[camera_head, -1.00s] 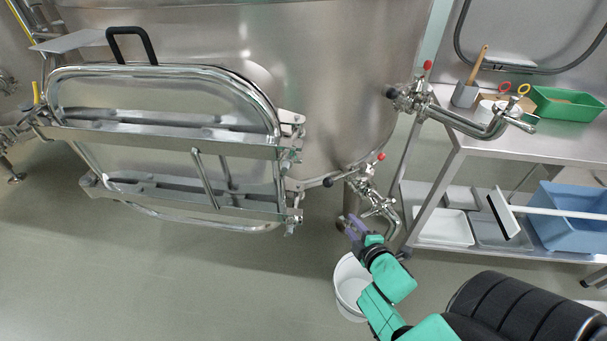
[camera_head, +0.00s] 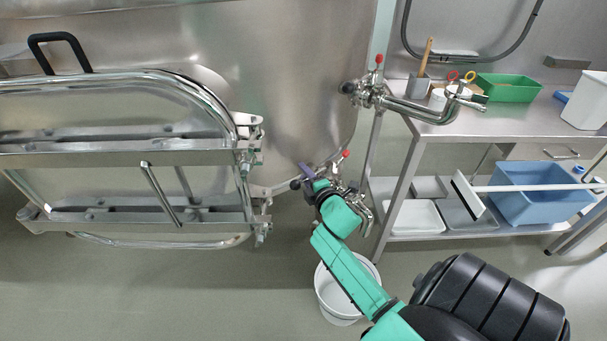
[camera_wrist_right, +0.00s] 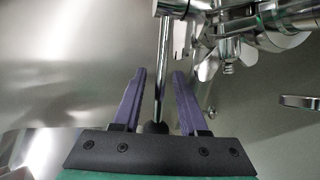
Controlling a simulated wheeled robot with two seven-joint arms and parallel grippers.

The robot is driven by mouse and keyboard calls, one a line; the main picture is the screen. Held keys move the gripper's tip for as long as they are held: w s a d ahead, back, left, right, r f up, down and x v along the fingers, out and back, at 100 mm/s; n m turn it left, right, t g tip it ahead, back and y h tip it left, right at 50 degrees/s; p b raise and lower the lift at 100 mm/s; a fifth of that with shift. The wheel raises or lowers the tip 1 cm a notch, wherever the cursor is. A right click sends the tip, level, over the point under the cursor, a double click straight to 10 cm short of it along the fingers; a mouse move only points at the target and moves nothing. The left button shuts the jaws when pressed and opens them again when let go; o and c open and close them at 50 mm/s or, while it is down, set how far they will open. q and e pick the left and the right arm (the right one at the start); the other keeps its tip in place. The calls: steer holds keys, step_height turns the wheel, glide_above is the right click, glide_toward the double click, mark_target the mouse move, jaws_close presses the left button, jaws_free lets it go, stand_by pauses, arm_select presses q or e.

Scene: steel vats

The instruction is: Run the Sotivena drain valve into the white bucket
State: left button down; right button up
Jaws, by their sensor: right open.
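A steel drain valve with a red-tipped part (camera_head: 346,154) sits low on the vat, with a short bent outlet pipe (camera_head: 366,217). No name label is readable. The white bucket (camera_head: 326,296) stands on the floor below, partly hidden by my right arm; I cannot tell if the outlet is directly over it. My right gripper (camera_head: 306,170) is at this valve. In the right wrist view, my open right gripper (camera_wrist_right: 158,80) has its purple fingers either side of a thin steel handle (camera_wrist_right: 163,75) with a black knob (camera_wrist_right: 155,128). My left gripper is out of view.
A second valve (camera_head: 367,93) with a long pipe is higher on the vat. The vat's hatch (camera_head: 110,155) is at left. A steel table (camera_head: 400,165) at right holds a green tray (camera_head: 507,93); a blue bin (camera_head: 540,195) is below. Floor at lower left is clear.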

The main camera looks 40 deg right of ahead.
steer(key=shift+w+d+f, duration=0.1)
steer(key=shift+w+d, duration=0.05)
steer(key=shift+w, duration=0.4)
jaws_close()
stand_by(1.0)
